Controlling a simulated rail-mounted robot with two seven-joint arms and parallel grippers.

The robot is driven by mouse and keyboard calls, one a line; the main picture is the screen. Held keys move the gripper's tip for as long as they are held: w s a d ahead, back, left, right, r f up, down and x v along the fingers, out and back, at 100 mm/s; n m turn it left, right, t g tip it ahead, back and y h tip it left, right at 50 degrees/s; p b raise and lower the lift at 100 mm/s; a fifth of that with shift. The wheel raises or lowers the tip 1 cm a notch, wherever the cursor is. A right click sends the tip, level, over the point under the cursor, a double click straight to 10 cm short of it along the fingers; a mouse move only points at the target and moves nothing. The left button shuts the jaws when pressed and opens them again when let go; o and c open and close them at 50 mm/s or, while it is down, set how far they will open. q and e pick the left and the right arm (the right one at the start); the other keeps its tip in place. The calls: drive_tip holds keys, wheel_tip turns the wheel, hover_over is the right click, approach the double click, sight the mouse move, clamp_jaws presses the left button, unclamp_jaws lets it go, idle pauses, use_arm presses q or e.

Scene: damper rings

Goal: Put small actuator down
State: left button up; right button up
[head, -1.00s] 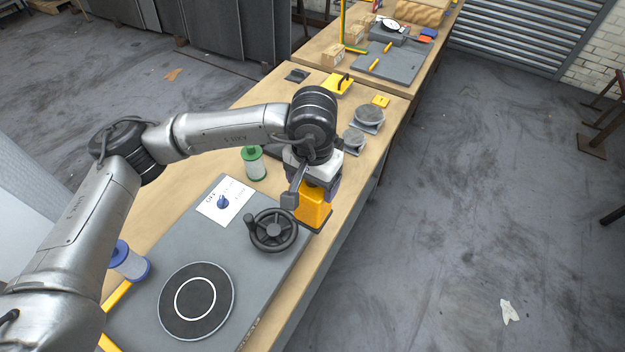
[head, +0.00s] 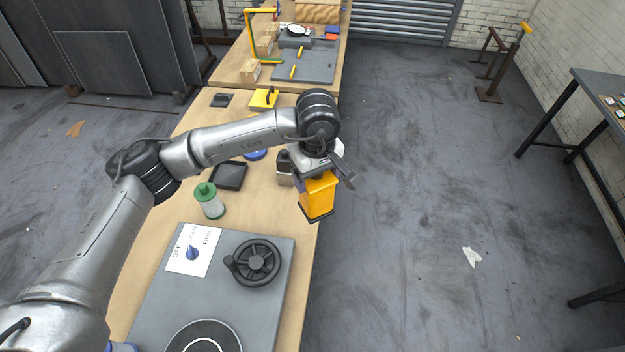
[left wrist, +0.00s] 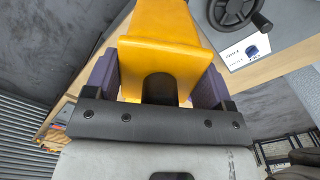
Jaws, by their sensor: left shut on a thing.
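The small actuator, taken to be the yellow block with a dark base (head: 318,197), is held by my left gripper (head: 318,178). In the head view it hangs at the table's right edge, partly over the floor side, slightly tilted. In the left wrist view the yellow body (left wrist: 165,50) sits between the two purple finger pads, which press on its sides. Its far end is cut off by the top of that view. My right gripper shows in neither view.
A grey panel (head: 215,290) with a black handwheel (head: 256,262) and a blue knob stands at the table's front. A green-capped jar (head: 209,201), a black tray (head: 229,176) and a dark-topped container (head: 284,168) are left of the gripper. Open floor lies right.

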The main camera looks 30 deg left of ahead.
use_arm(q)
drive_tip(key=w+a+f+m+p, duration=0.2)
drive_tip(key=a+f+m, duration=0.5)
drive_tip(key=m, duration=0.9)
drive_tip(key=w+a+f+m+p, duration=0.3)
drive_tip(key=a+f+m, duration=0.4)
drive_tip(key=m, duration=0.9)
drive_tip(key=shift+w+a+f+m+p, duration=0.15)
drive_tip(key=shift+a+m+p, duration=0.15)
drive_tip(key=shift+a+p, duration=0.25)
drive_tip(key=shift+d, duration=0.1)
